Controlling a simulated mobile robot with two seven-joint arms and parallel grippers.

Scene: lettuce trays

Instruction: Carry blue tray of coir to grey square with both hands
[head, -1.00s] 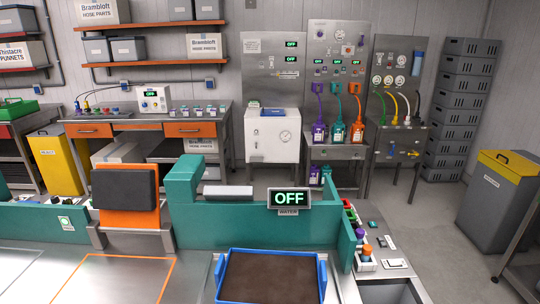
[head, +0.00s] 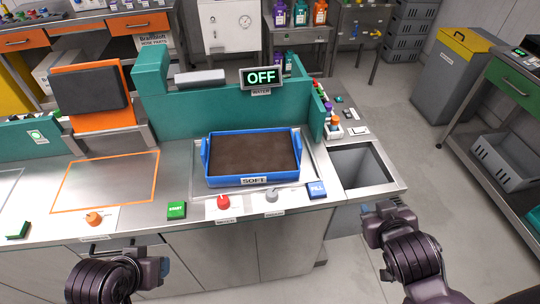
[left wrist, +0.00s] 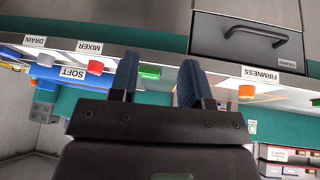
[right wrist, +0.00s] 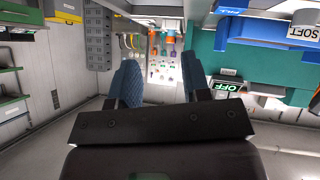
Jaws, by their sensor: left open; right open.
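The blue tray (head: 300,155) holds brown coir (head: 254,154) and sits level on the steel counter, with a "SOFT" label on its front. An orange outline (head: 157,170) frames a bare grey square (head: 107,182) on the counter to its left. My left gripper (head: 163,266) is in front of the counter, lower left of the tray. Its fingers are apart and empty in the left wrist view (left wrist: 157,82). My right gripper (head: 376,216) is right of the tray, near the counter's right corner. Its fingers are apart and empty in the right wrist view (right wrist: 160,82). Neither touches the tray.
Green START (head: 177,210), red mixer (head: 223,202), grey drain (head: 271,196) and blue FILL (head: 317,189) controls line the front edge. An orange knob (head: 94,218) stands before the outlined square. A teal wall (head: 210,108) stands behind the tray. An open bin (head: 362,165) is at right.

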